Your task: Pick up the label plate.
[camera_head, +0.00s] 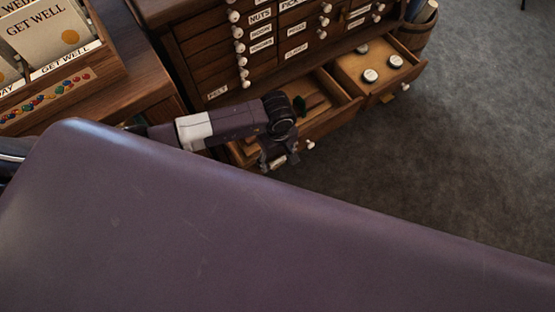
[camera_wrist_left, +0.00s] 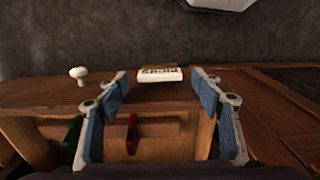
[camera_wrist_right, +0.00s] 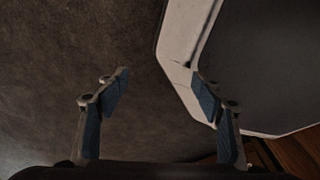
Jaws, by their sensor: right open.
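The label plate (camera_wrist_left: 160,74) is a small pale plate with a dark-lettered strip, the lettering upside down in the left wrist view. It sits at the far edge of the open drawer's wooden front (camera_wrist_left: 60,95), right of a white knob (camera_wrist_left: 78,73). My left gripper (camera_wrist_left: 165,85) is open, with its blue-padded fingers on either side of the plate and gaps on both sides. In the head view my left gripper (camera_head: 275,158) is over the lower open drawer. My right gripper (camera_wrist_right: 160,85) is open and empty above the floor.
Red (camera_wrist_left: 132,133) and green items lie inside the drawer. Another open drawer (camera_head: 350,77) holds several round tins. The cabinet (camera_head: 215,50) has many knobs and labels. A card rack (camera_head: 75,60) stands at left. Grey floor (camera_head: 460,150) is clear at right.

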